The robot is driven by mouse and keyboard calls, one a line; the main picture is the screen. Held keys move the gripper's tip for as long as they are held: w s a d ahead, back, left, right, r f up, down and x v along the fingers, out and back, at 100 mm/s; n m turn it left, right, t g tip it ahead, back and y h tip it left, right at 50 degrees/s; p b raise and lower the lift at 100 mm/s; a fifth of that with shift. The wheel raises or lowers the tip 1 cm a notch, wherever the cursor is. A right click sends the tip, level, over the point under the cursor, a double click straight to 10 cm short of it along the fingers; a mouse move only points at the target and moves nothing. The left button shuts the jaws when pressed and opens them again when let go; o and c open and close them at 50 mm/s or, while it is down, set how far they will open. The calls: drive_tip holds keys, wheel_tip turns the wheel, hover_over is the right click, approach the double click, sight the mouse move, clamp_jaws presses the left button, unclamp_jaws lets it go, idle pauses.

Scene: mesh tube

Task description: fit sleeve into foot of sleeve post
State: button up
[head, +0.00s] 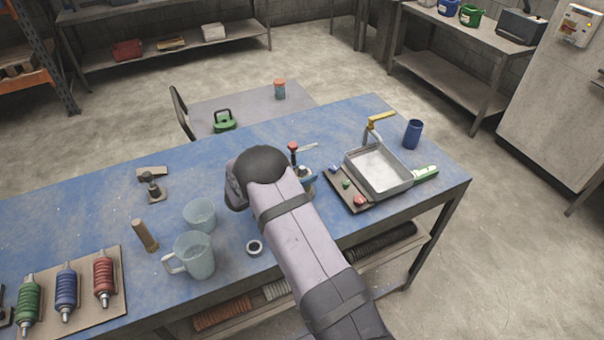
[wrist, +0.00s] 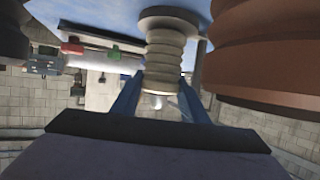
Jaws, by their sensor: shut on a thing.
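My gripper (wrist: 160,82) is shut on a beige ribbed piece (wrist: 164,52), with its blue fingers on either side of it; I take this for the sleeve. A pale, shiny tip shows between the fingers. A wide grey disc (wrist: 168,17) shows at the far end of the ribbed piece; I cannot tell whether the two are joined or only touching. In the head view my arm hides most of the hold; only a bit of blue finger (head: 311,184) shows. I cannot make out the sleeve post or its foot for certain.
A large brown ribbed body (wrist: 266,50) is close at right in the wrist view. A metal tray (head: 379,172) and blue cup (head: 413,134) are right of my arm. A mug (head: 193,256), a glass (head: 199,214) and a board of ribbed pieces (head: 112,270) are left.

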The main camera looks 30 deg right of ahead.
drive_tip(key=shift+f, duration=0.15)
drive_tip(key=o, duration=1.1)
